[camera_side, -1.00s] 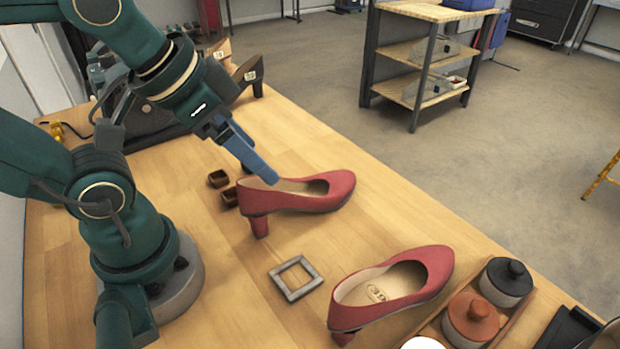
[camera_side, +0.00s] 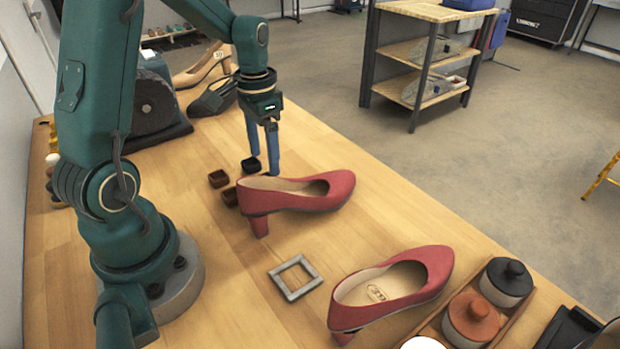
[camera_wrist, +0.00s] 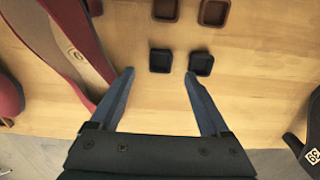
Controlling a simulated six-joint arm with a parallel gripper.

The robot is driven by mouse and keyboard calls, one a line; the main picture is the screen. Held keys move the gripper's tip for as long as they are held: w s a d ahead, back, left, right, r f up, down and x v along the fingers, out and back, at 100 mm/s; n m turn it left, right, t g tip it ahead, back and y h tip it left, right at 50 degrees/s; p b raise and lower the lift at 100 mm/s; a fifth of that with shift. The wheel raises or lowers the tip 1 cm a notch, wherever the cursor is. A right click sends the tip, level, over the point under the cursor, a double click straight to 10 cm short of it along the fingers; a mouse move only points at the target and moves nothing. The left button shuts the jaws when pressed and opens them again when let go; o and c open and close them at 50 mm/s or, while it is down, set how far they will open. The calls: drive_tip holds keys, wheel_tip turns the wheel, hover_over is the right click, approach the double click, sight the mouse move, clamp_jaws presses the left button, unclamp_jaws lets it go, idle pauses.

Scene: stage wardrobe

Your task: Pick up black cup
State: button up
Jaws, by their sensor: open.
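Two small square black cups, a left one (camera_wrist: 161,61) and a right one (camera_wrist: 201,63), sit side by side on the table in the wrist view. In the side view one black cup (camera_side: 251,165) shows beside the fingers; the other seems hidden behind the red shoe. My gripper (camera_side: 263,164) points down, open and empty, over this spot beside the shoe. In the wrist view, my gripper (camera_wrist: 160,75) has the left black cup ahead between its fingertips and the right one just ahead of the right fingertip. I cannot tell the height of the tips.
Two brown square cups (camera_side: 218,179) (camera_side: 229,196) stand beside the black ones. The red shoe (camera_side: 310,196) is close to the fingers. A second red shoe (camera_side: 425,270), a square frame (camera_side: 296,278) and a tray of lidded jars (camera_side: 470,318) are nearer. Black shoes (camera_side: 212,98) stand behind.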

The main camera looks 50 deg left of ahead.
sight(265, 173)
drive_tip(key=shift+f, duration=2.5)
drive_tip(key=shift+c, duration=0.3)
clamp_jaws()
drive_tip(key=shift+r, duration=0.1)
